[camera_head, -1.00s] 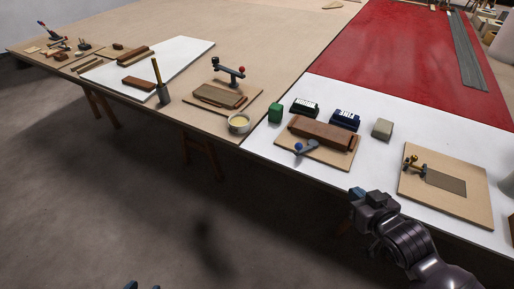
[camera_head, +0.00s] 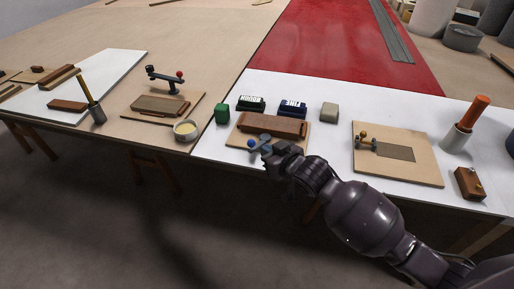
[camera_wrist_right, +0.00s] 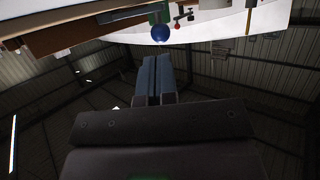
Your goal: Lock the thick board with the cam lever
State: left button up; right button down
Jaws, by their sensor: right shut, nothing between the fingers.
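A thick brown board (camera_head: 272,124) lies on a small plywood base (camera_head: 300,145) at the front of the white table area. A grey cam lever with a blue ball knob (camera_head: 251,143) is at the board's near side, partly hidden by my gripper. My right gripper (camera_head: 266,154) is shut and empty, close to the right of the lever. In the right wrist view its closed fingers (camera_wrist_right: 157,72) point at the blue knob (camera_wrist_right: 160,33), which shows just beyond the tips; I cannot tell whether they touch. My left gripper is out of view.
Behind the board stand a green block (camera_head: 222,113), a dark green box (camera_head: 250,103), a blue box (camera_head: 292,108) and a grey-green block (camera_head: 329,112).

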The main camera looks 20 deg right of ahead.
aim_at(254, 145)
jog(key=b+x, duration=0.1)
jog(key=x, duration=0.3)
jog(key=shift+f, duration=0.1)
jog(key=shift+w, duration=0.25)
